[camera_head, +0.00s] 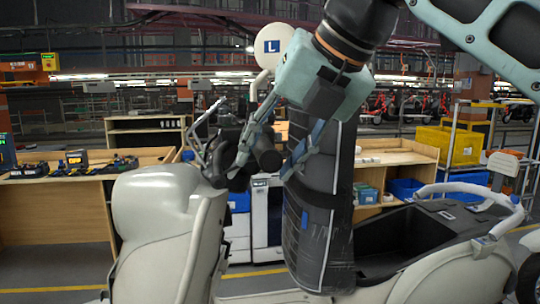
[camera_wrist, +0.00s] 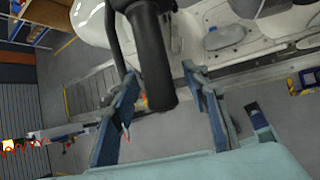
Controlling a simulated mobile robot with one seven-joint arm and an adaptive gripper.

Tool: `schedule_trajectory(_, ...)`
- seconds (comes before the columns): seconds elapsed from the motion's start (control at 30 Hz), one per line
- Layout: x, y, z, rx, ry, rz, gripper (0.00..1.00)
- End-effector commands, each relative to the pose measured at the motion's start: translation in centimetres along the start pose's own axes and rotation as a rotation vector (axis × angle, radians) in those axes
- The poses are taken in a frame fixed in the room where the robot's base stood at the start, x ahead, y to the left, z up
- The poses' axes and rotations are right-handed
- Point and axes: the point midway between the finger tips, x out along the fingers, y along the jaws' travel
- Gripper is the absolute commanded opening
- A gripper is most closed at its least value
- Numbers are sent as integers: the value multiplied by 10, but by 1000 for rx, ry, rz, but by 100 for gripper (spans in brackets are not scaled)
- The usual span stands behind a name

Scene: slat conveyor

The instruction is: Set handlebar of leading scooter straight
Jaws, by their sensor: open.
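The cream scooter (camera_head: 160,225) stands close in front, its front body at left and its open dark storage well (camera_head: 400,245) at right. Its handlebar ends in a black grip (camera_head: 265,150), with a thin lever beside it. My gripper (camera_head: 262,167) reaches down from above with its fingers apart, one on each side of the grip. In the wrist view the grip (camera_wrist: 155,65) comes down from the top between my fingertips (camera_wrist: 160,78), with visible gaps on both sides. The lever (camera_wrist: 115,40) runs close to the left finger. The far handlebar end is largely hidden.
A tall dark wrapped panel (camera_head: 318,215), apparently the raised seat, stands just right of the grip. Wooden benches (camera_head: 60,210) stand behind at left. Yellow crates (camera_head: 462,142) and blue bins (camera_head: 405,188) are at back right.

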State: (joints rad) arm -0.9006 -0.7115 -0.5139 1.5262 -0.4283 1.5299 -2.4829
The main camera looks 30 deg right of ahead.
Motion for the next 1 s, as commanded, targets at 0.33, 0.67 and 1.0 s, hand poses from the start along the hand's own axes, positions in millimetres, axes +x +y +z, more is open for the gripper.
schedule_trajectory(0.33, -36, 1, 1, 1, -4, 1, 42)
schedule_trajectory(0.67, -96, 1, 1, 1, -3, 1, 42)
schedule_trajectory(1.0, -119, 0, 0, 0, 0, 0, 42)
